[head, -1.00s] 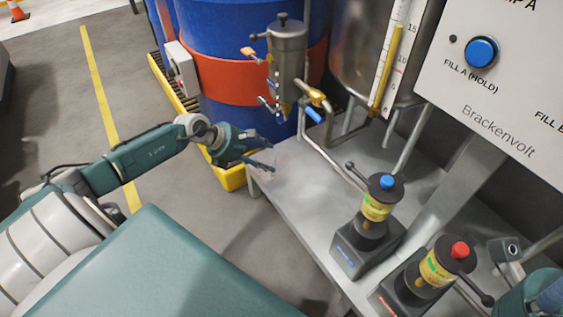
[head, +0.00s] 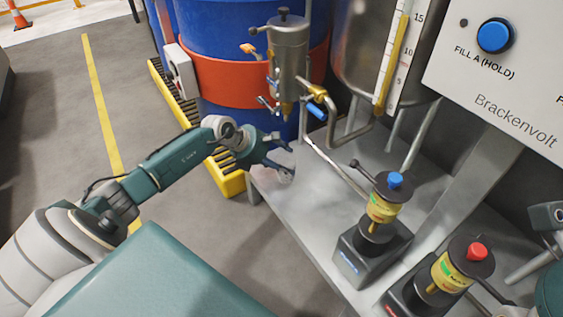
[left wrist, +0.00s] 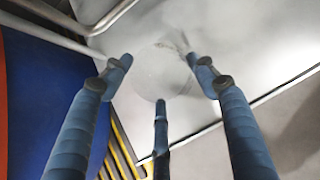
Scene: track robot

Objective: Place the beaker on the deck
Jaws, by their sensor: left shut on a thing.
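The beaker (head: 281,172) is clear and hard to see. It shows as a faint round outline in the left wrist view (left wrist: 160,75), between the fingers. My left gripper (head: 282,158) is shut on it, at the left end of the grey metal deck (head: 310,185). The deck fills the upper part of the left wrist view (left wrist: 235,45). The beaker is over the deck's corner area; I cannot tell whether its base touches the surface.
Two pump units, one blue-topped (head: 380,215) and one red-topped (head: 455,270), stand on the deck to the right. A metal vessel with valves (head: 288,55) hangs above my left gripper. A blue drum (head: 225,40) stands behind. The deck's middle is clear.

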